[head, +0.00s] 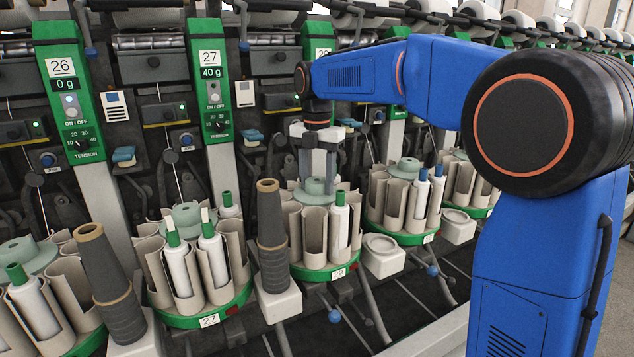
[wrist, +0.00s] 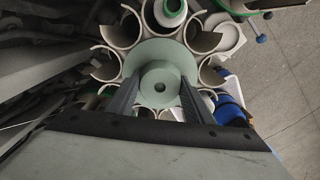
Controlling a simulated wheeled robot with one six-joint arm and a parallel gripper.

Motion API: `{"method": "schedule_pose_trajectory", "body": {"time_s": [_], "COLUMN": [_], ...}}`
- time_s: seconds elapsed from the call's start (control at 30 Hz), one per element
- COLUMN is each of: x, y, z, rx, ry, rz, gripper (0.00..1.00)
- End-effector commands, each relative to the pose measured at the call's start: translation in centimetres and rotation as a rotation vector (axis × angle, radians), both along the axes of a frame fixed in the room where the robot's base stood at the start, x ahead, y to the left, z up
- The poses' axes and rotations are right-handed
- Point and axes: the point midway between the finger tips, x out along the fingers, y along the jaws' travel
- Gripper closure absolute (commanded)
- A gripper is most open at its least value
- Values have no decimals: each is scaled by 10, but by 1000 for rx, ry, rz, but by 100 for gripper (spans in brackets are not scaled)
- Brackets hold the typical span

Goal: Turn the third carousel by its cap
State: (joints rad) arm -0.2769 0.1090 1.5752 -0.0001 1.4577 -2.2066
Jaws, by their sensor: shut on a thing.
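The third carousel (head: 318,272) is a ring of beige open tubes on a green base, in the middle of the head view. Its pale green round cap (head: 318,187) sits at its centre; the cap (wrist: 160,82) also shows in the wrist view, with a small dark hole in its hub. My gripper (head: 318,176) points down over this carousel. In the wrist view my gripper (wrist: 158,92) has one grey finger on each side of the cap's hub, shut on it. A white bobbin with a green top (head: 340,222) stands in a front tube. The carousel's far side is hidden.
Carousel 27 (head: 208,318) with several bobbins is close on the left, and another carousel (head: 402,235) is close on the right. A dark cone (head: 272,235) stands on a peg block just left. The machine panels stand close behind.

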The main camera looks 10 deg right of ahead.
Motion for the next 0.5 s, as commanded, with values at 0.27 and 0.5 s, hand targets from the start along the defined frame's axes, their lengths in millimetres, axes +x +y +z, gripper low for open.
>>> {"method": "schedule_pose_trajectory", "body": {"time_s": [0.27, 0.5], "x": [0, 0], "y": [0, 0], "z": [0, 1], "rx": [0, 1], "ry": [-1, -2], "rz": [138, 186], "gripper": [94, 94]}}
